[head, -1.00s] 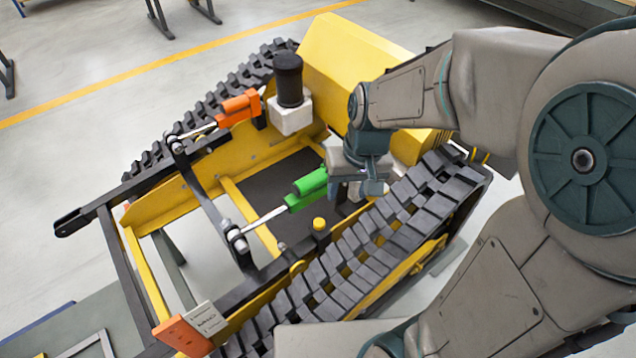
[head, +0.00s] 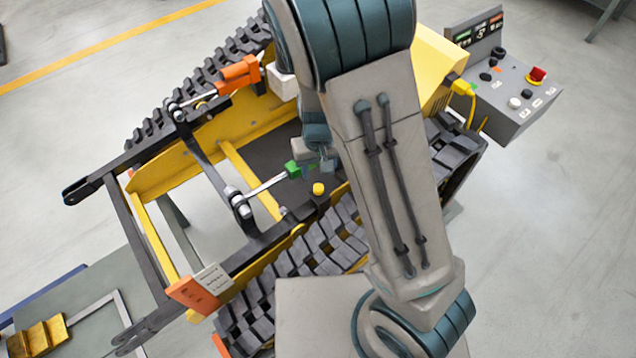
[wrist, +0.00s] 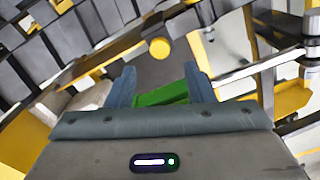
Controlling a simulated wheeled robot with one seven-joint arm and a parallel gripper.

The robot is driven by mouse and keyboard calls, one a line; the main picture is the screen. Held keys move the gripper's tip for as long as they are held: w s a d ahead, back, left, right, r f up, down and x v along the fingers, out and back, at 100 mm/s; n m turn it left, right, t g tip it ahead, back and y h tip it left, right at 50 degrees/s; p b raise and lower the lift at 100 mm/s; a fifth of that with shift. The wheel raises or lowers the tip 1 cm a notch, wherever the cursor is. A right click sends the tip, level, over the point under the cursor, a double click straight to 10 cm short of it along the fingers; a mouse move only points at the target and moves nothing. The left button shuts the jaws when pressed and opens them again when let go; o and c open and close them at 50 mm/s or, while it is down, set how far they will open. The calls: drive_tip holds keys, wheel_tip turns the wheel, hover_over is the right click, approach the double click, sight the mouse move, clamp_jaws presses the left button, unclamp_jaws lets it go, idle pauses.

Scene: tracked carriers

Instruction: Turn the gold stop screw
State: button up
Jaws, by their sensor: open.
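The gold stop screw (head: 319,188) is a small round yellow-gold knob on a dark block beside the near track. In the wrist view the screw (wrist: 159,47) shows just beyond my fingertips, a little above the middle. My gripper (head: 320,166) is open and sits just behind the screw in the head view, partly hidden by my arm. In the wrist view its two fingers (wrist: 161,82) are apart, and the screw is not between them. A green cylinder (wrist: 162,95) shows in the gap between the fingers; I cannot tell whether they touch it.
The green cylinder's silver rod runs to a black crossbar (head: 210,170). An orange cylinder (head: 238,75) lies on the far side. The near black track (head: 320,245) runs alongside the screw. A control box (head: 510,95) with a red button stands at upper right. An orange-and-white tag (head: 200,287) is at lower left.

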sight(319, 187)
wheel_tip(319, 187, down, 7)
drive_tip(key=shift+f, duration=0.1)
drive_tip(key=shift+c, duration=0.3)
drive_tip(key=c, duration=0.9)
